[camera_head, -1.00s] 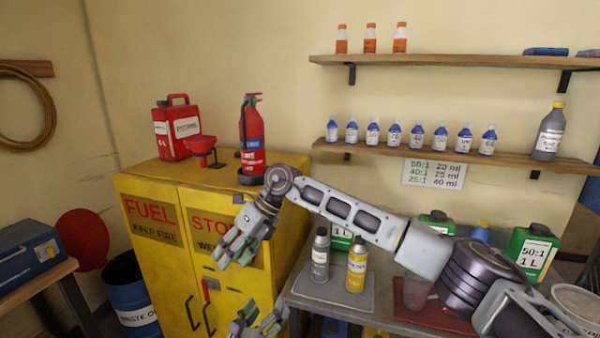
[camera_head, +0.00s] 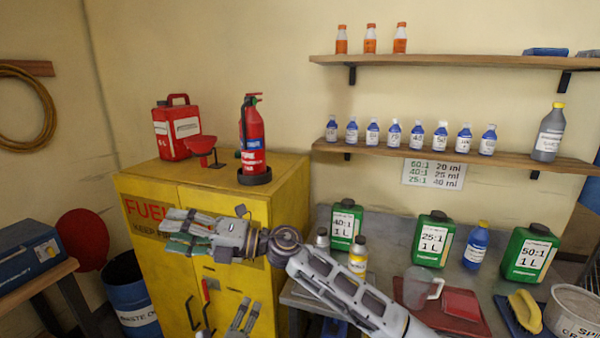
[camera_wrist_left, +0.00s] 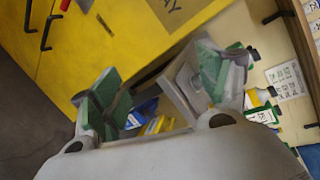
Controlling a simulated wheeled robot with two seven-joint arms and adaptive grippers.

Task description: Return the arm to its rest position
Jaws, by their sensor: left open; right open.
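My right arm comes in from the lower right in the head view. Its gripper (camera_head: 176,231) is open and empty, pointing left in front of the yellow fuel cabinet's upper doors. My left gripper (camera_head: 245,309) is at the bottom edge of the head view, fingers up, low in front of the cabinet and left of the bench; most of its arm is out of frame. In the left wrist view the left gripper (camera_wrist_left: 160,85) is open, its green-padded fingers apart with nothing held between them.
The yellow cabinet (camera_head: 155,270) carries a red fuel can (camera_head: 176,131), funnel (camera_head: 202,147) and fire extinguisher (camera_head: 252,140). Right of it, a grey bench (camera_head: 385,240) holds green jugs (camera_head: 433,239), a clear pitcher (camera_head: 415,288) and bottles. Shelves with bottles hang above.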

